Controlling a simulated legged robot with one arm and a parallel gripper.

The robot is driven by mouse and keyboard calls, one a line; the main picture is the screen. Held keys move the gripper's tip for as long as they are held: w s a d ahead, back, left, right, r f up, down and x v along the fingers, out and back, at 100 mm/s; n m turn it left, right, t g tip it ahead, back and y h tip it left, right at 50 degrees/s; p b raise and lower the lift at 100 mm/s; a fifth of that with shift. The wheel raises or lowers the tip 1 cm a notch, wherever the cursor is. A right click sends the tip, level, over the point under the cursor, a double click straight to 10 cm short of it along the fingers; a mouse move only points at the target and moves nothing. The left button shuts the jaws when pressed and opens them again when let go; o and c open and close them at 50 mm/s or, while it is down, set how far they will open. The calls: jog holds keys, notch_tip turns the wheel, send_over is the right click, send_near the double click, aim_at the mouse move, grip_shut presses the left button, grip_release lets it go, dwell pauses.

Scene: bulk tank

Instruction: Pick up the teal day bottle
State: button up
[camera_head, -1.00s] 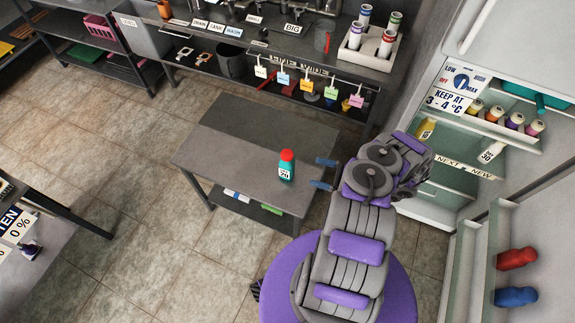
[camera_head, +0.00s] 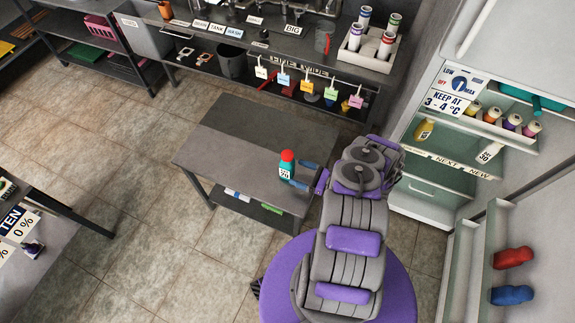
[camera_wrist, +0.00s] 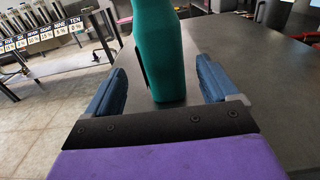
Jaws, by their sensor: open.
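The teal day bottle (camera_head: 286,165), with a red cap and a white label, stands upright on the grey table near its right side. In the wrist view its teal body (camera_wrist: 160,55) rises between the two blue fingers, with its top cut off by the frame. My gripper (camera_head: 296,175) is at the bottle's right side in the head view. In the wrist view my gripper (camera_wrist: 158,88) is open, with a finger on each side of the bottle and visible gaps between them. The bottle's base rests on the tabletop.
The grey table (camera_head: 225,145) is otherwise bare on top. An open fridge (camera_head: 445,150) with bottles stands at the right. A counter (camera_head: 285,50) with hanging coloured tags and a white bottle rack (camera_head: 370,50) is behind. Tiled floor (camera_head: 130,170) is clear at left.

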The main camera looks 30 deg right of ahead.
aim_at(294, 169)
jog(key=shift+r+x, duration=0.2)
jog(key=shift+x, duration=1.3)
jog(key=shift+r+x, duration=0.15)
jog(key=shift+x, duration=1.35)
jog(key=shift+w+d, duration=0.15)
jog(key=c, duration=1.3)
jog(key=shift+o, duration=0.2)
jog(key=shift+r, duration=0.1)
